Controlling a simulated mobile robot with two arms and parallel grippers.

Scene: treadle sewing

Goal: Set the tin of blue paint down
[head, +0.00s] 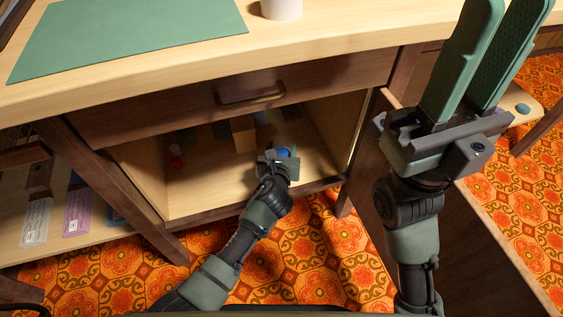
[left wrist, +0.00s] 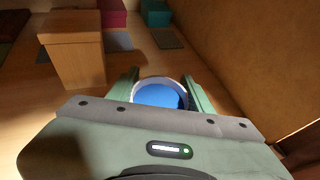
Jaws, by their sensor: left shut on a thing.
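The tin of blue paint (left wrist: 160,94) is a round, pale-rimmed tin with a blue top, upright between my left gripper's fingers in the left wrist view. My left gripper (head: 284,153) is shut on it, inside the front of the open cabinet (head: 215,190). In the head view only a bit of the tin's blue (head: 282,152) shows. Whether its base touches the cabinet floor is hidden. My right gripper (head: 490,55) is raised in the right foreground; its fingers are apart with nothing between them.
A wooden block (left wrist: 75,50) stands left of the tin, with magenta (left wrist: 112,13) and teal (left wrist: 155,13) boxes farther back. Grey flat patches (left wrist: 166,38) lie on the cabinet floor. A small red item (head: 176,160) sits at the left. A drawer (head: 180,108) overhangs the opening.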

